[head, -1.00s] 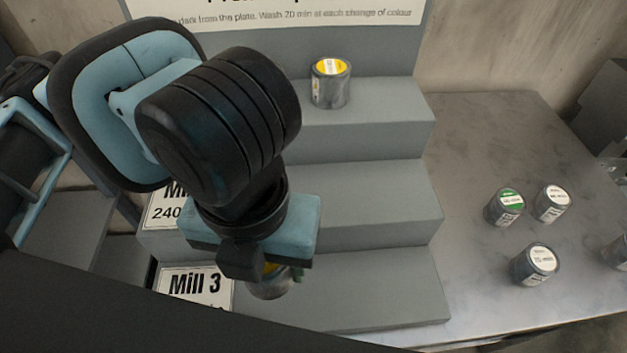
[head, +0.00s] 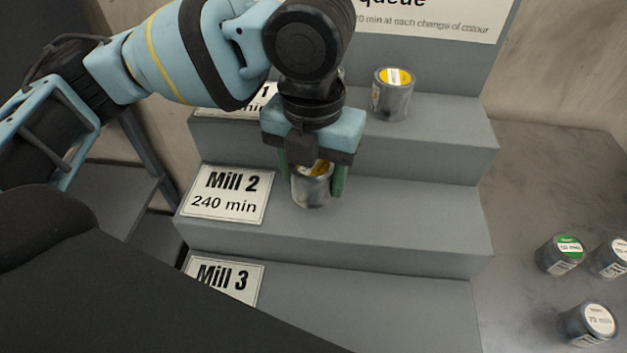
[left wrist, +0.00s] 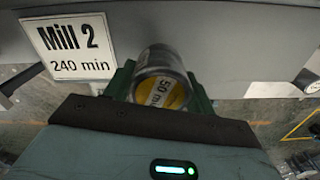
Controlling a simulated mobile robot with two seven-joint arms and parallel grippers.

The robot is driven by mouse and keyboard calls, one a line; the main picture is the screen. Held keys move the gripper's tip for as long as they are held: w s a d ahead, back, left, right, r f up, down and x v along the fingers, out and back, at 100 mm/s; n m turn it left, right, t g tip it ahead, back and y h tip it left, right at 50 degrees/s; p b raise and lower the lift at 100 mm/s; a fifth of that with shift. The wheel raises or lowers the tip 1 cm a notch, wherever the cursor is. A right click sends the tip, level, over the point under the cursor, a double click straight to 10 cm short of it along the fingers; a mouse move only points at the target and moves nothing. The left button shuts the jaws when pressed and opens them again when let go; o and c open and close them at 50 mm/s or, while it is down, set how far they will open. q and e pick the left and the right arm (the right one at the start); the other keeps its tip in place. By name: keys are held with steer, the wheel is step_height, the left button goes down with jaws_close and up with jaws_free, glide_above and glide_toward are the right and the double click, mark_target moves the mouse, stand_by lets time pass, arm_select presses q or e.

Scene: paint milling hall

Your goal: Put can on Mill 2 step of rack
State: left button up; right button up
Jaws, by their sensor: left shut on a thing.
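My left gripper (head: 313,180) is shut on a grey can (head: 312,190) with a yellow and white lid, held upright between green fingers. In the head view the can is over the tread of the Mill 2 step (head: 410,215), right of the "Mill 2 240 min" sign (head: 227,194). I cannot tell whether its base touches the step. In the left wrist view the can (left wrist: 162,78) sits between the fingers, its lid label reading "50 mi…", with the Mill 2 sign (left wrist: 68,46) to its left. My right gripper is not in view.
Another yellow-lidded can (head: 392,94) stands on the step above, right of my gripper. The Mill 3 step (head: 390,305) below shows no can. A green-lidded can (head: 560,255) and white-lidded cans (head: 587,323) stand on the table at right. The Mill 2 step's right part is clear.

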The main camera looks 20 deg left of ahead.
mark_target(313, 185)
arm_select(q)
steer(key=f, duration=0.1)
steer(key=w+f, duration=0.1)
steer(key=f, duration=0.1)
steer(key=shift+a, duration=0.2)
steer(key=shift+f, duration=0.25)
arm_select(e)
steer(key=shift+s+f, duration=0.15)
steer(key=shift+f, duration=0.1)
arm_select(q)
steer(key=shift+f, duration=0.1)
steer(key=o, duration=0.6)
steer(key=shift+f, duration=0.1)
steer(key=o, duration=0.5)
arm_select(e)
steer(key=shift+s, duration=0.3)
arm_select(q)
step_height(313, 185, up, 11)
steer(key=shift+r+p, duration=0.1)
steer(key=shift+p, duration=0.4)
steer(key=shift+r, duration=0.5)
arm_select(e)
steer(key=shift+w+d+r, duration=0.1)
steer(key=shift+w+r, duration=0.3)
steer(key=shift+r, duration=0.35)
